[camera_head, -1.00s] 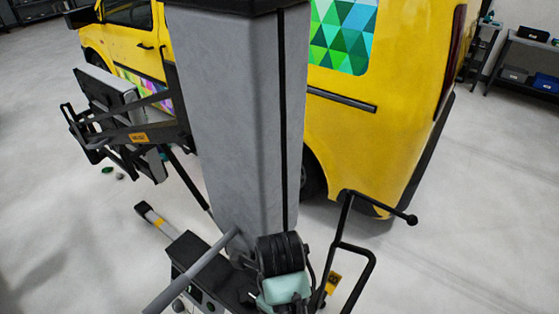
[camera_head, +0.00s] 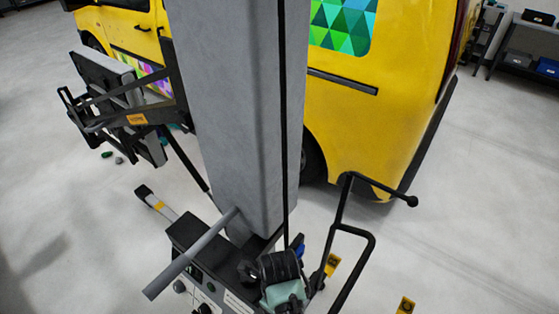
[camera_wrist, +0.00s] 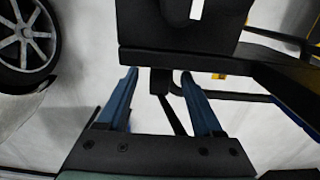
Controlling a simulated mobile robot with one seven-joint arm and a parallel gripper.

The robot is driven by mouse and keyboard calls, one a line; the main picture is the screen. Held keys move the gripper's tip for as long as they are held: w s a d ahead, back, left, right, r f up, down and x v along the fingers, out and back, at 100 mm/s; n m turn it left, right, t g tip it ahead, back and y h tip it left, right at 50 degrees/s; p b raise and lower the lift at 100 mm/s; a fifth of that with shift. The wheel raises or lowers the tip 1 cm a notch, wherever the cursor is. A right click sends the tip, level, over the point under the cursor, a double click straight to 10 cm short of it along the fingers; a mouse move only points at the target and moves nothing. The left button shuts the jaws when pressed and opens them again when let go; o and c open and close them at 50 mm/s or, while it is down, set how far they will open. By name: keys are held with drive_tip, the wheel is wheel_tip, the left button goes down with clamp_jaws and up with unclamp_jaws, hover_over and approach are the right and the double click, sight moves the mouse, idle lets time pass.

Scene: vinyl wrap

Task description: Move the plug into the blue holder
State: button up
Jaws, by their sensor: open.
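My gripper (camera_wrist: 158,75) is open, with two blue fingers reaching forward in the wrist view. Nothing is held between them. A small black block (camera_wrist: 160,82) and a curved black piece (camera_wrist: 177,82) show beyond the fingertips. I cannot tell whether either is the plug. In the head view, a small blue part (camera_head: 299,246) shows beside the black ribbed and mint-green parts of my arm, low in the middle. I cannot tell whether it is a gripper finger or the blue holder. No plug or holder can be made out with certainty.
A grey column (camera_head: 235,110) rises from a black base with a slanted grey bar (camera_head: 190,255). A black bar handle (camera_head: 350,235) stands to the right. A yellow van (camera_head: 380,120) is behind; its wheel (camera_wrist: 25,45) shows in the wrist view.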

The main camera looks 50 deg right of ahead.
clamp_jaws()
idle(0.5)
drive_tip(key=shift+s+p, duration=0.6)
drive_tip(key=shift+s, duration=0.1)
idle(0.5)
drive_tip(key=s+p, duration=0.3)
drive_tip(key=s, duration=0.3)
drive_tip(key=shift+s+d+p, duration=0.3)
drive_tip(key=shift+s+p, duration=0.05)
drive_tip(key=shift+s, duration=0.05)
idle(0.5)
